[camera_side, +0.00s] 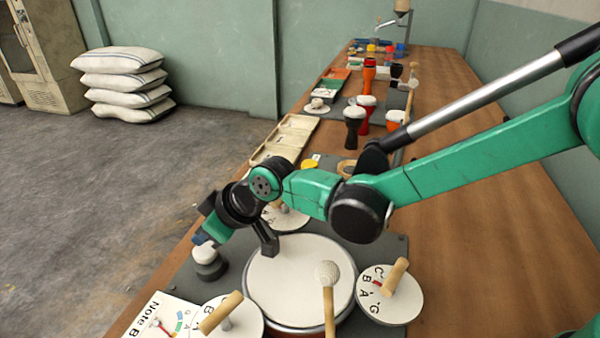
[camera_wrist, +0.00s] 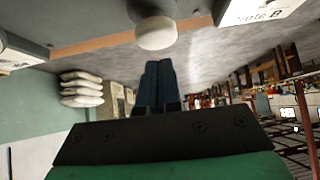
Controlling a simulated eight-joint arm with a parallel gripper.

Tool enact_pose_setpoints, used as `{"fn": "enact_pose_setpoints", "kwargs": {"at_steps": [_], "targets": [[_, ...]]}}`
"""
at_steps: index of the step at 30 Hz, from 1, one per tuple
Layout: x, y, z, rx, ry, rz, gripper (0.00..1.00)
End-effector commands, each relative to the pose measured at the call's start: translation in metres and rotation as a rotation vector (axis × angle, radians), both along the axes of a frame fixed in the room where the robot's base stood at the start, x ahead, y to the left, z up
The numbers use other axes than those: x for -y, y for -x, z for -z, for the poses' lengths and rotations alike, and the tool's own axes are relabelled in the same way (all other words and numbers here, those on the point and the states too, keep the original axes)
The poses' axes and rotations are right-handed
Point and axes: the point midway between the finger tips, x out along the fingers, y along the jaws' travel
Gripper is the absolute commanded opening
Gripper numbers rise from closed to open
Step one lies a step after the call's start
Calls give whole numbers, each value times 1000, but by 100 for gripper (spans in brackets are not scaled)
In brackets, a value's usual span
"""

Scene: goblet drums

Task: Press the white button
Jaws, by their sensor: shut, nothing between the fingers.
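The white button (camera_side: 205,253) is a rounded white cap on a dark round base, at the left edge of the grey mat beside the large drum. In the wrist view the white button (camera_wrist: 157,34) shows at the top centre, just beyond the fingertips. My gripper (camera_side: 200,239) is shut and empty, right above the button in the side view, partly hidden by my wrist. In the wrist view the two dark blue fingers of my gripper (camera_wrist: 158,64) lie together.
A large white-topped drum (camera_side: 300,280) with a mallet (camera_side: 328,285) is right of the button. Dials with wooden handles (camera_side: 390,295) stand around it. A "Note B" card (camera_side: 155,318) lies in front. Goblet drums (camera_side: 354,125) and trays (camera_side: 287,138) are farther back.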

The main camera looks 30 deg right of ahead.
Motion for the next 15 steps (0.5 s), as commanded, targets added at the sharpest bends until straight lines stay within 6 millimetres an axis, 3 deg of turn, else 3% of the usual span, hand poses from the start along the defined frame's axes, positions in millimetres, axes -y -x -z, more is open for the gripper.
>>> {"fn": "enact_pose_setpoints", "kwargs": {"at_steps": [1,15], "targets": [[0,0,-13,1,-2,1,0],[38,37,-67,2,-3,2,0]]}}
